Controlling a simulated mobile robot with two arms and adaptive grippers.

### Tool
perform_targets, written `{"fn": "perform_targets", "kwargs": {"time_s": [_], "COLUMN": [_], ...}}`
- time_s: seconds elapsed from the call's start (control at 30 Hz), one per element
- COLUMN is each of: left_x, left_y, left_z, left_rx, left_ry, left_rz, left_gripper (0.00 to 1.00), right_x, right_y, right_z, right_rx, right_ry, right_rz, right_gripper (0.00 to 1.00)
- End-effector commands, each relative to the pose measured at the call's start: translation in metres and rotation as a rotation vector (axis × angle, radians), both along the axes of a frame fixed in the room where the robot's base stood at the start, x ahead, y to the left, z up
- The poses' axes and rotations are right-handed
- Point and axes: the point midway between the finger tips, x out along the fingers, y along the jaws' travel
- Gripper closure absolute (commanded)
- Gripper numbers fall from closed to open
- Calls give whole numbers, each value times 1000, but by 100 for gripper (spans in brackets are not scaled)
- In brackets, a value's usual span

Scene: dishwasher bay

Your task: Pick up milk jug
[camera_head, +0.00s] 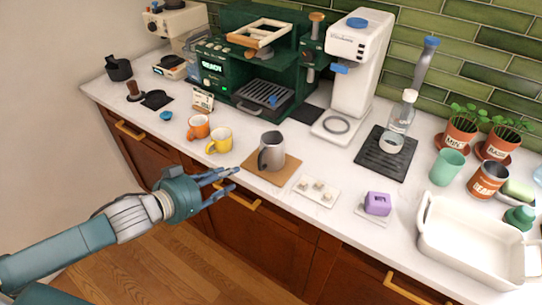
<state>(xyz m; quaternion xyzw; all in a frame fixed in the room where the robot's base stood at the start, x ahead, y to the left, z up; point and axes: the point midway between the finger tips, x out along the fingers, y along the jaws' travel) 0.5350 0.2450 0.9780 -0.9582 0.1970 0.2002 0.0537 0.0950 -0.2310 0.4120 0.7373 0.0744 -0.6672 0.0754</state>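The milk jug (272,151) is a grey metal pitcher with a dark handle toward the front. It stands upright on a tan square mat (286,173) near the counter's front edge. My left gripper (234,179) is in front of the counter edge, left of the jug and lower in the picture. Its fingers point right and are spread apart, with nothing between them. It looks apart from the jug. My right gripper is not in view.
An orange mug (198,127) and a yellow mug (220,141) stand just left of the jug. A small white tray (316,192) lies to its right. The green espresso machine (222,84) and white grinder (357,65) stand behind. Drawer handles (238,200) protrude below the counter.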

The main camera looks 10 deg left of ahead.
Motion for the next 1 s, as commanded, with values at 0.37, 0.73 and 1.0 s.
{"fn": "perform_targets", "kwargs": {"time_s": [0.37,0.73,1.0], "left_x": [-2,28,50], "left_y": [-38,-56,-72], "left_z": [29,13,3], "left_rx": [-31,-29,-31], "left_ry": [-15,-14,-14], "left_rz": [-68,-71,-72], "left_gripper": [63,63,63], "right_x": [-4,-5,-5], "right_y": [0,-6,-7], "right_z": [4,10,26], "right_rx": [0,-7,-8], "right_ry": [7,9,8], "right_rz": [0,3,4], "right_gripper": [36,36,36]}}
